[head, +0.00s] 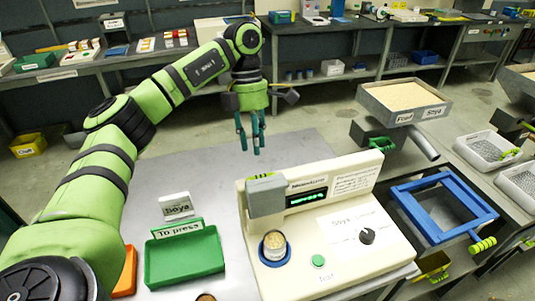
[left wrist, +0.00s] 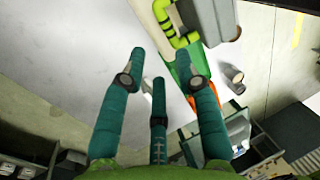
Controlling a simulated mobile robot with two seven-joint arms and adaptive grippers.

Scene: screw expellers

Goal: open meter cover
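The moisture meter (head: 330,225) is a cream box with a dark display, a knob and a green button. Its grey cover (head: 266,197), with a yellow-green handle (head: 261,176) on top, stands at its back left. A filled cup (head: 274,245) in a blue ring is visible in front of the cover, so the cover seems raised, though its hinge is hidden. My left gripper (head: 251,135) hangs empty above and behind the meter, apart from the cover. In the left wrist view its fingers (left wrist: 159,65) are spread; a yellow-green handle (left wrist: 165,25) lies beyond them. My right gripper is not visible.
A blue-framed tray (head: 443,208) and a seed-filled box (head: 403,103) are at right. The grey tabletop (head: 215,170) behind the meter is clear.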

